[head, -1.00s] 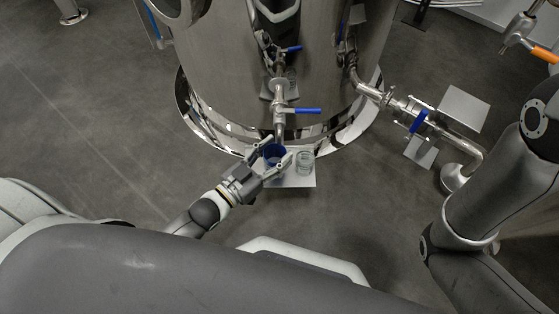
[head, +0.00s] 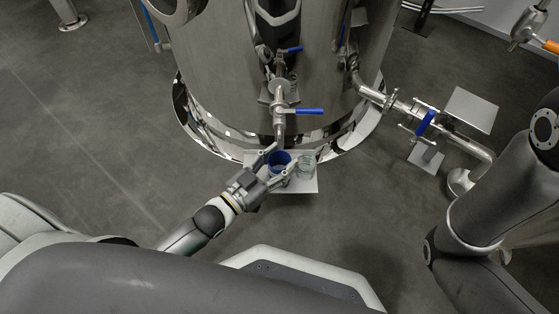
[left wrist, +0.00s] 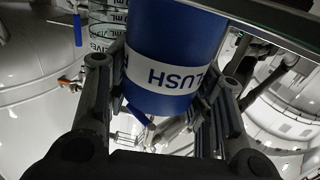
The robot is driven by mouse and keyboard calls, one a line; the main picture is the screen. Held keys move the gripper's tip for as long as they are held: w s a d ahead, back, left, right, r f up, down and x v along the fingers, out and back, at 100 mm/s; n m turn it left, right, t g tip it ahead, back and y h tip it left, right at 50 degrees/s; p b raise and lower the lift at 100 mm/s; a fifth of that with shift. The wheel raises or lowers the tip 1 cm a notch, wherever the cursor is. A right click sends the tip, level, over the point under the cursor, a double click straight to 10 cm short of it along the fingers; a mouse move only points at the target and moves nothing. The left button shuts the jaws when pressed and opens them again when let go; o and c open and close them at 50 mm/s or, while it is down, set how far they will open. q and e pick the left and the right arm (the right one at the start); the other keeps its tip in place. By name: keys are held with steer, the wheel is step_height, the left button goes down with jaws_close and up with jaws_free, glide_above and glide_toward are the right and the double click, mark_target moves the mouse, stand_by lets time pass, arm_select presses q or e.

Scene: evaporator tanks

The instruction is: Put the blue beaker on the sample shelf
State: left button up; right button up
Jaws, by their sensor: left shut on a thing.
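The blue beaker (head: 279,159) is upright and open at the top, below the tap at the tank's foot. My left gripper (head: 281,163) is shut on it, one finger on each side. In the left wrist view the blue beaker (left wrist: 175,40) sits between the fingers, with a white band whose lettering appears upside down. A grey plate (head: 303,186) lies beneath; whether the beaker touches it is unclear. I cannot tell which surface is the sample shelf. Other grey plates are at the right, one higher (head: 471,109) and one lower (head: 427,158). My right gripper is out of view.
A clear glass beaker (head: 308,165) stands on the plate, close to the right of the blue one. The tap with a blue handle (head: 309,111) is just above. The steel tank (head: 220,80) stands behind. A pipe with a blue valve (head: 425,123) runs right.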

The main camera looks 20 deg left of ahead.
arm_select(q)
steer(key=o, duration=1)
